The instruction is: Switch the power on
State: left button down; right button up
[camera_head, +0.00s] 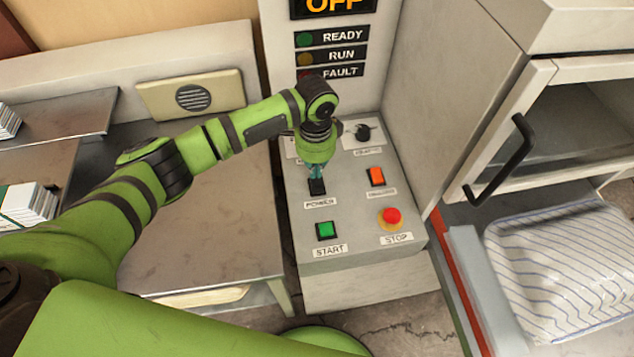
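The black power switch (317,188), labelled POWER, sits on the sloped grey control panel (360,222). My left gripper (316,172) points down right over the switch, its fingertips at the switch's upper edge. Whether they touch it, and whether the fingers are open or shut, is too small to tell. The display (333,6) above reads OFF in orange. The READY (304,39), RUN (304,59) and FAULT (304,76) lamps look dim. My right gripper is not in view.
Near the switch are a green START button (325,230), a red STOP button (391,217), an orange switch (376,176) and a black knob (363,133). A metal table (215,235) lies left.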

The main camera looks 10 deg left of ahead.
aim_at(316, 180)
pick_arm(q)
jog(key=shift+f+b, duration=0.6)
jog(key=shift+f, duration=0.65)
dwell(0.4)
notch_tip(316, 180, up, 7)
jog(key=p, duration=0.8)
jog(key=shift+r, duration=0.15)
dwell(0.3)
